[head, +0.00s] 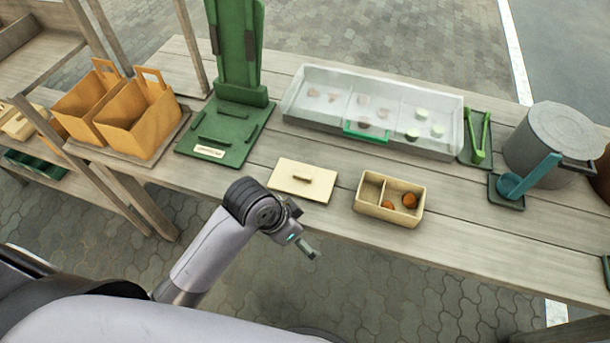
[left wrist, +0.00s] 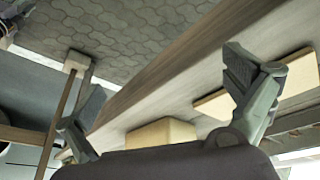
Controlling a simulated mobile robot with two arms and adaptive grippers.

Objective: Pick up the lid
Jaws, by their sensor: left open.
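The lid (head: 303,181) is a flat cream rectangle with a small bar handle on top. It lies on the wooden table near the front edge, left of a cream two-compartment box (head: 391,199) holding brown-orange items in its right part. My left gripper (head: 307,241) is just off the table's front edge, in front of the lid and apart from it. In the left wrist view my left gripper (left wrist: 165,100) is open and empty; the lid (left wrist: 216,103) shows partly behind its right finger, and the box (left wrist: 160,133) shows low in the middle. My right gripper is not in view.
A clear-covered tray (head: 300,112) with several round items stands behind the lid. A green stand (head: 217,131) and orange paper bags (head: 137,117) are at left. Green tongs (head: 478,139) and a grey pot (head: 552,143) are at right. Bare table surrounds the lid.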

